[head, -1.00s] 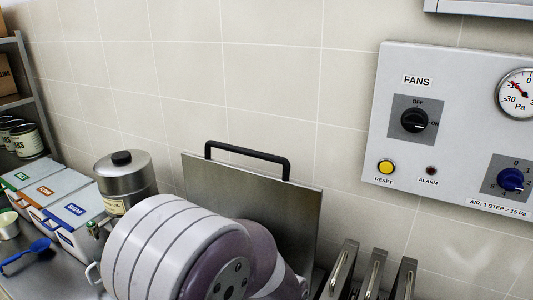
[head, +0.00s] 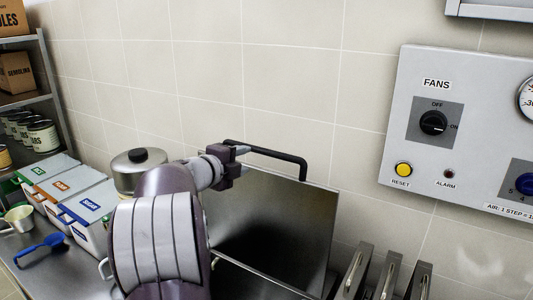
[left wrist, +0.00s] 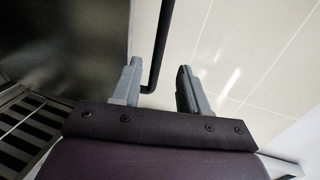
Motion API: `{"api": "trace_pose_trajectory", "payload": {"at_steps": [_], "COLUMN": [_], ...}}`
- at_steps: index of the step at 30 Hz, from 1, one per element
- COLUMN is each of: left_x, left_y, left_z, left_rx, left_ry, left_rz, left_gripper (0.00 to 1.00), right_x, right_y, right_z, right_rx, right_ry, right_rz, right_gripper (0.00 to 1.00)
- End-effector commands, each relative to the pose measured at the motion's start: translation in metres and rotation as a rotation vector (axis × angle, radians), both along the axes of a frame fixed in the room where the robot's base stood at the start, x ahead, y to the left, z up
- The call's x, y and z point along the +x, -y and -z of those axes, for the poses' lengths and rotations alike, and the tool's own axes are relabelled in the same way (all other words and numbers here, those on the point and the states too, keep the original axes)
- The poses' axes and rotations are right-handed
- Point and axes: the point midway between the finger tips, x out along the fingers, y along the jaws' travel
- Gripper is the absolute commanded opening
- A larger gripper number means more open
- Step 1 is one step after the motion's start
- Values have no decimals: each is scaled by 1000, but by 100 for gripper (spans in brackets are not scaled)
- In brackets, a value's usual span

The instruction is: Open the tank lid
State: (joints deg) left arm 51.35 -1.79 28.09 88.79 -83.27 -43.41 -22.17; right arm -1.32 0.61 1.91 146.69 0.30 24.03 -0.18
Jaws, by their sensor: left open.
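The tank lid (head: 270,235) is a flat steel plate with a black bar handle (head: 278,156) along its top edge. It stands raised, close to upright, in front of the tiled wall. My left gripper (head: 239,150) is at the left end of the handle, its fingers pointing right. In the left wrist view the fingers of my left gripper (left wrist: 159,82) are spread apart. The bent end of the black handle (left wrist: 163,45) shows between and beyond them, with gaps on both sides. My left arm hides the lid's lower left part. My right gripper is not in view.
A fans panel (head: 455,145) hangs on the wall at right. Upright steel pieces (head: 385,278) stand right of the lid. At left are lidded bins (head: 88,207), a steel pot (head: 132,178), a blue scoop (head: 42,245) and a shelf of cans (head: 40,136).

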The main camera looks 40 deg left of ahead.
Motion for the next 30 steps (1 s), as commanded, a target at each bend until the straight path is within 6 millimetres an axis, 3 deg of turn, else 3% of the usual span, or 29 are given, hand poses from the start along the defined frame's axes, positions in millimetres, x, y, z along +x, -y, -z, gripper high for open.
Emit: {"api": "trace_pose_trajectory", "payload": {"at_steps": [15, 21, 29, 30], "left_x": [104, 120, 122, 121], "left_y": [-9, -11, -11, -11], "left_z": [21, 27, 28, 28], "left_rx": [5, 5, 4, 5], "left_ry": [2, 3, 5, 4], "left_rz": [9, 8, 7, 7], "left_gripper": [44, 44, 44, 38], "right_x": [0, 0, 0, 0], "right_y": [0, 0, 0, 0], "right_z": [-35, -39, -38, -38], "right_rx": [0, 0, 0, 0], "right_ry": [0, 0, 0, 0], "right_rz": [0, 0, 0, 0], "right_gripper": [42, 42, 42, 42]}}
